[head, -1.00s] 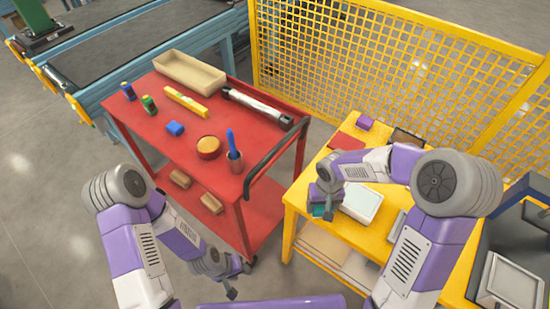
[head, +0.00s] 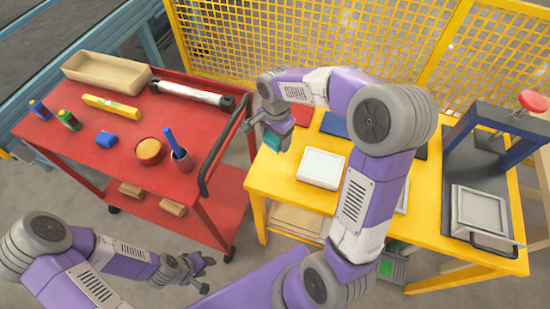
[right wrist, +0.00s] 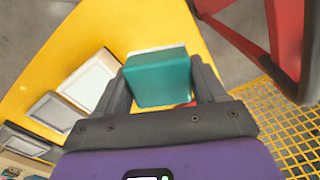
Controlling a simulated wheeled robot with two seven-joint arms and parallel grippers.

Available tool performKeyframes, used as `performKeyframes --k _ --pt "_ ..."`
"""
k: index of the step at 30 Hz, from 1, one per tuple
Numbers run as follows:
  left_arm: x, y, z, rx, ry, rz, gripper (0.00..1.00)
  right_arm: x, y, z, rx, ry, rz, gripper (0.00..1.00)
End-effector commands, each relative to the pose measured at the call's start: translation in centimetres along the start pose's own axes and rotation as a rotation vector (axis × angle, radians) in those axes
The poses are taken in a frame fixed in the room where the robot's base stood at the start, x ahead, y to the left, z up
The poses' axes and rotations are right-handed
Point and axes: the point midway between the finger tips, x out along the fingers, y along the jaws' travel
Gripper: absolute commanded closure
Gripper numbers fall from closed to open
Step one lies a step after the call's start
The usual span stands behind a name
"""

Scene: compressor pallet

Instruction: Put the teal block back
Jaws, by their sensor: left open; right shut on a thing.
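The teal block (head: 273,143) is between the fingers of my right gripper (head: 270,133), near the left corner of the yellow table in the head view. In the right wrist view the teal block (right wrist: 160,80) fills the space between both fingers, with the yellow table top beyond it. A small red patch shows below the block there. Its height above the table is hard to tell. My left gripper (head: 194,273) is open and empty, low in front of the red cart.
The yellow table (head: 266,178) carries a white tray (head: 321,168), a red mat (head: 301,115) and a blue mat (head: 335,125). The press (head: 480,210) stands at right. The red cart (head: 70,142), with a dark handle (head: 221,158), holds several items. A yellow mesh fence stands behind.

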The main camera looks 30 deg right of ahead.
Motion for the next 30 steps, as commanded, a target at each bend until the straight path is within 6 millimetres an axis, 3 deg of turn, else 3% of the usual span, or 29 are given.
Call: performKeyframes --k 3,11,17,29,30 --pt "0.9 -0.3 -0.1 0.0 0.0 0.0 0.57 2.5 0.1 0.1 -0.002 -0.002 0.005 0.58" --pt "1.8 -0.7 -0.1 0.0 0.0 0.0 0.57 5.4 0.1 0.1 -0.006 -0.001 0.003 0.58" --pt "2.9 -1.1 -0.1 0.0 0.0 0.0 0.57 8.7 0.1 0.1 -0.005 -0.001 0.003 0.58" --pt "3.2 -1.2 -0.2 0.0 0.0 0.0 0.57 9.3 0.0 0.1 -0.007 0.0 0.001 0.58" --pt "3.2 -1.2 -0.2 0.0 0.0 0.0 0.57 9.3 0.1 0.1 -0.007 0.0 0.001 0.28"
